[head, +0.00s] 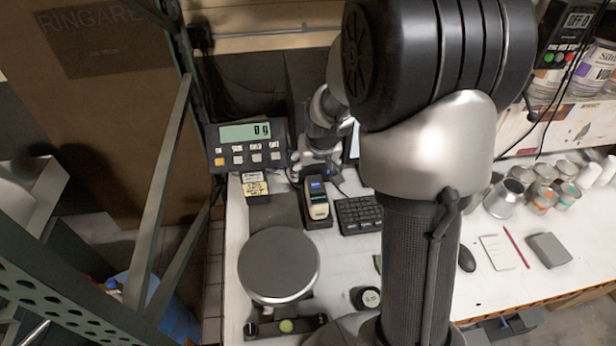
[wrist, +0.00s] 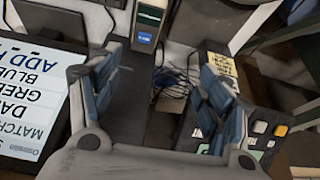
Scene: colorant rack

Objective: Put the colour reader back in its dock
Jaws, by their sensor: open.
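The colour reader (head: 317,198), a pale handheld with a small blue screen, appears to sit upright in its dark dock (head: 321,223) on the white bench, left of the keyboard. The wrist view shows part of the reader (wrist: 146,34) at the top edge, beyond my fingertips; its far end is cut off. My gripper (wrist: 160,85) is open and empty, its two fingers spread wide. In the head view the gripper is small, just behind the reader, and partly hidden by my arm; whether it touches the reader cannot be told.
A scale display (head: 247,145) stands left of the reader, with a round scale plate (head: 279,264) in front. A keyboard (head: 358,213) lies right of the dock. Several cans (head: 545,195) stand at the right. A monitor (wrist: 38,100) shows in the wrist view.

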